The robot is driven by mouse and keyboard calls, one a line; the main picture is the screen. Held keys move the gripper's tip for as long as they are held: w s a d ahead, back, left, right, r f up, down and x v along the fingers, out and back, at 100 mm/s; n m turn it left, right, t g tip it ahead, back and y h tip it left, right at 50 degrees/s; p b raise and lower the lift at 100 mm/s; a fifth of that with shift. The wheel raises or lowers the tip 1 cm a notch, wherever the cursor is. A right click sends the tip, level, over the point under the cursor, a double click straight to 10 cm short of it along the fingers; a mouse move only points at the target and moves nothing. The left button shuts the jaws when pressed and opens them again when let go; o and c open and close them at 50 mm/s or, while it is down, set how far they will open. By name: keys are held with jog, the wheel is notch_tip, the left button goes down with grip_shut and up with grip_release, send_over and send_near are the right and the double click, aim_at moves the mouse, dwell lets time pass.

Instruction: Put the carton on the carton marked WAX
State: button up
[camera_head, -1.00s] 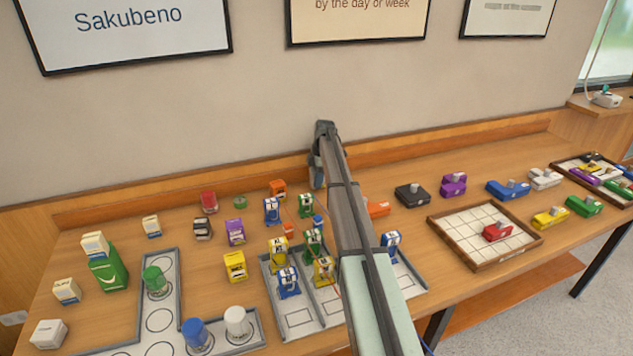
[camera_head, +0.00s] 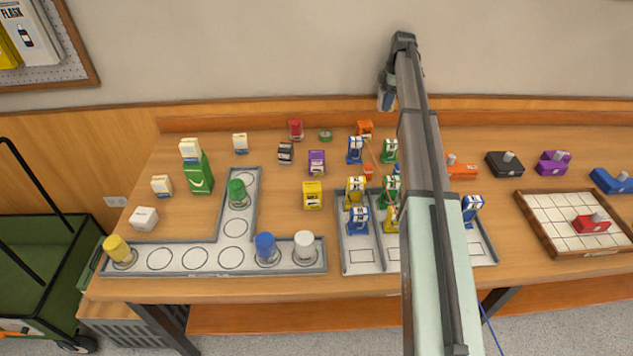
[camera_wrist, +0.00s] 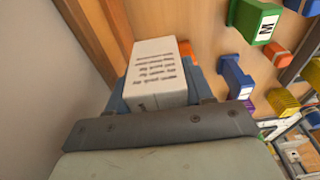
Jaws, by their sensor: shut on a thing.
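My gripper (camera_wrist: 160,88) is shut on a white carton (camera_wrist: 158,68) with lines of dark print on its side, seen in the wrist view. In the head view my gripper (camera_head: 387,96) is raised near the back wall, behind my arm, and the held carton is hidden. Small pale cartons stand on the table's left: one (camera_head: 190,150) on top of a green box (camera_head: 199,175), one (camera_head: 240,143) at the back, one (camera_head: 161,186) to the left and a plain white one (camera_head: 143,218) nearer the front. Their labels are too small to read, so I cannot tell which says WAX.
A grey L-shaped tray (camera_head: 205,272) holds several coloured-topped pieces. A divided grey tray (camera_head: 358,268) holds blue and yellow pieces, partly behind my arm. Coloured boxes stand behind them. A wooden-framed grid (camera_head: 555,215) is at right; a green cart (camera_head: 40,270) is left of the table.

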jog(key=s+a+r+n, duration=0.15)
jog(key=s+a, duration=0.25)
jog(key=a, duration=0.4)
jog(key=s+a+r+n, duration=0.1)
jog(key=s+a+r, duration=0.25)
jog(key=a, duration=0.45)
jog(key=s+a+r+n, duration=0.15)
jog(key=s+a, duration=0.25)
jog(key=a, duration=0.4)
jog(key=m, duration=0.4)
send_over(309, 187)
jog(key=shift+w+d+f, duration=0.1)
jog(key=shift+d+f, duration=0.05)
jog(key=shift+f, duration=2.4)
jog(key=shift+d+f, duration=0.1)
jog(key=shift+f, duration=2.4)
jog(key=shift+f, duration=0.15)
jog(key=o, duration=1.1)
